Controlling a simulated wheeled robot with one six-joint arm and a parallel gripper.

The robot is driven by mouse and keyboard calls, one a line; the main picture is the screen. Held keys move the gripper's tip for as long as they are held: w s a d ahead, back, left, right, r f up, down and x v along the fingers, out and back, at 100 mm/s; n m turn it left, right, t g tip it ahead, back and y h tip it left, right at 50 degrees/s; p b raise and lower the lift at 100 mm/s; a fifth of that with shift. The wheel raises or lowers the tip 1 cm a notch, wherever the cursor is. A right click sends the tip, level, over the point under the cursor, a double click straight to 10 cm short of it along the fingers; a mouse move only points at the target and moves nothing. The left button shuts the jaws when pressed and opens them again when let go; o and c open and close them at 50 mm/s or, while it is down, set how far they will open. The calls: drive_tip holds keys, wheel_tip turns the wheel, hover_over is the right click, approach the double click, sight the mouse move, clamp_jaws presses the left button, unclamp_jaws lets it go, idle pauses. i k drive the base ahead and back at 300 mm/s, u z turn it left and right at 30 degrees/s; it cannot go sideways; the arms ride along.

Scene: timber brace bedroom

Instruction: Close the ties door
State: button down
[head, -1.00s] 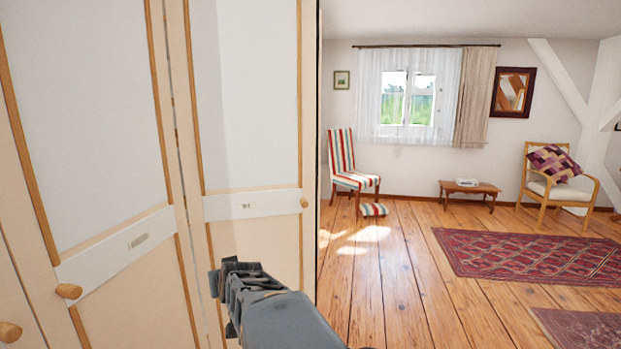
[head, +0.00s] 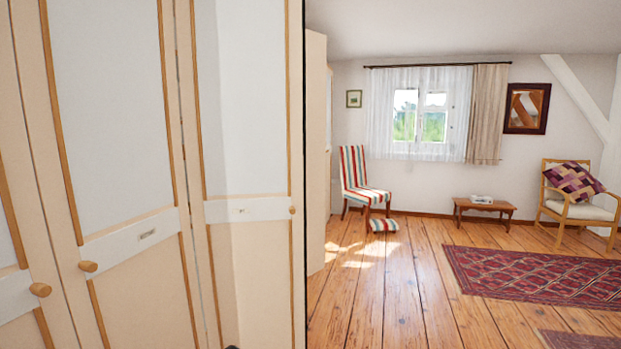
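A cream wardrobe door (head: 245,280) with a pale upper panel stands left of centre in the head view. It has a small round knob (head: 292,210) near its right edge and a small label (head: 240,211) too small to read, so I cannot confirm it is the ties door. It stands at a different angle from the door to its left and looks swung outward, with a dark strip along its right edge. My gripper is not in view; only a tiny dark bit shows at the bottom edge.
Another labelled door (head: 130,290) with a knob (head: 88,266) is to the left, then a further door knob (head: 40,289). A cream panel (head: 316,150) shows beyond the dark edge. Wooden floor (head: 390,290) is open at right. A striped chair (head: 361,180), low table (head: 483,207) and red rug (head: 530,275) lie farther off.

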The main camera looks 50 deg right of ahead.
sight(242, 63)
drive_tip(key=z, duration=0.55)
drive_tip(key=i, duration=0.4)
drive_tip(key=z, duration=0.45)
